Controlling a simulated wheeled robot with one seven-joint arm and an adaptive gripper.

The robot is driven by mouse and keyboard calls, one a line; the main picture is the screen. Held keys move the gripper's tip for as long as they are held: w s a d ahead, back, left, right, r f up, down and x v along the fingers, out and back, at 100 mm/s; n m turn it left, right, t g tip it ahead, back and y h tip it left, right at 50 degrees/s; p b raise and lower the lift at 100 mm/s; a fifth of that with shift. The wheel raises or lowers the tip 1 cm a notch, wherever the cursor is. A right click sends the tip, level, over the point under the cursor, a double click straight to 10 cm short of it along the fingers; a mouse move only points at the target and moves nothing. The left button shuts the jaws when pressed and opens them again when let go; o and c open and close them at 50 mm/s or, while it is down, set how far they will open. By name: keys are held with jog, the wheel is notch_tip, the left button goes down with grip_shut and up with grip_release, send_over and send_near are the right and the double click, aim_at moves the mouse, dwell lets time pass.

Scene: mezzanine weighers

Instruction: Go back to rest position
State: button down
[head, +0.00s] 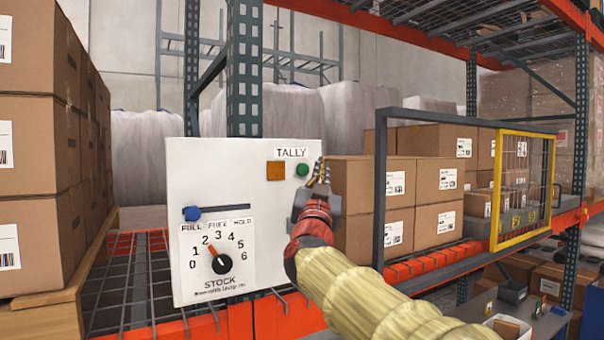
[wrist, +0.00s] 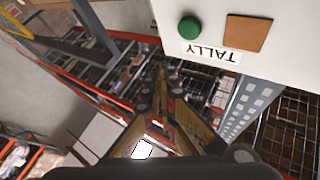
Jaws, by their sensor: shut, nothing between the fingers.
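My gripper (head: 321,172) is at the right edge of a white panel in the head view, just right of a green button. Its fingers are shut and hold nothing. In the wrist view the gripper (wrist: 161,68) points past the panel, with the green button (wrist: 190,28) to its upper right. The white panel (head: 215,165) carries a TALLY label, the green button (head: 302,170), an orange square (head: 276,171), a blue slider knob (head: 193,213) near the left end of its slot, and a STOCK dial (head: 221,264) with its pointer near 2. I cannot tell whether the gripper touches the panel.
Stacked cartons (head: 40,140) stand at the left. More cartons (head: 437,178) sit on the rack behind my arm, beside a grey frame (head: 381,190) and a yellow mesh gate (head: 495,190). A dark green upright (head: 244,75) rises behind the panel. Small trays (head: 513,292) lie at the lower right.

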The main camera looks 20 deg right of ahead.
jog(key=shift+s, duration=0.1)
